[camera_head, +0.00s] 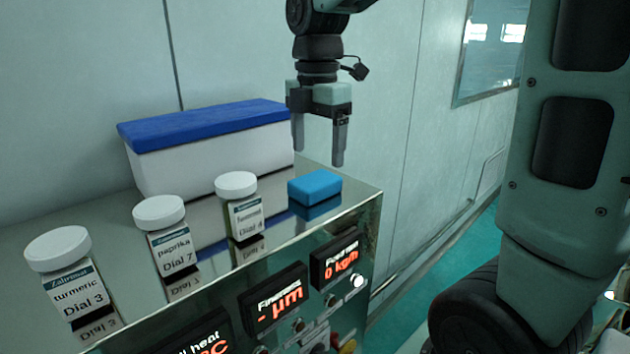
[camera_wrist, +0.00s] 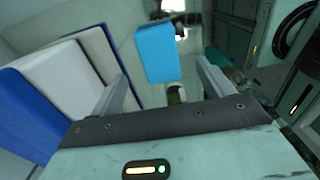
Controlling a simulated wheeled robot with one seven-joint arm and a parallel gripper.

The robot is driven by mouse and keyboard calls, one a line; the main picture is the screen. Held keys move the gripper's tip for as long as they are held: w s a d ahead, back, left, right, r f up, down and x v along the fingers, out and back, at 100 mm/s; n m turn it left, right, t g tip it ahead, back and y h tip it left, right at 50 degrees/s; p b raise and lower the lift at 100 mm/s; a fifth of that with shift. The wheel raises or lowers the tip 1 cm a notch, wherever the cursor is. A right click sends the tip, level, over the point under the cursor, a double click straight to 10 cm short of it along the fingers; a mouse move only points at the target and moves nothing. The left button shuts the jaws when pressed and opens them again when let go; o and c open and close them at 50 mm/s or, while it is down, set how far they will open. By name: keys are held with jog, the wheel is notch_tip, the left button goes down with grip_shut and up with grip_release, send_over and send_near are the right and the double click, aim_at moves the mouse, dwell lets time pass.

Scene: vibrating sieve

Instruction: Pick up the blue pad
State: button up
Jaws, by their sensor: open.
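The blue pad (camera_head: 315,186) is a small light-blue block lying flat on the shiny metal top of the machine, near its right end. In the wrist view the pad (camera_wrist: 157,53) shows beyond the fingers, roughly between their lines. My gripper (camera_head: 320,157) is open and empty, with its fingers pointing down. It hangs above and behind the pad, apart from it. In the wrist view both fingers of my gripper (camera_wrist: 166,82) are spread wide with nothing between them.
A white box with a dark blue lid (camera_head: 210,150) stands behind the pad, close to my gripper's left. Jars labelled turmeric (camera_head: 66,270) and paprika (camera_head: 167,232), plus a third jar (camera_head: 243,205), stand left of the pad. The machine's front panel (camera_head: 273,298) has lit displays.

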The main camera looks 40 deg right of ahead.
aim_at(316, 179)
jog(key=shift+a+f+p, duration=0.15)
jog(key=shift+f+p, duration=1.15)
jog(key=shift+f, duration=1.55)
jog(key=c, duration=1.1)
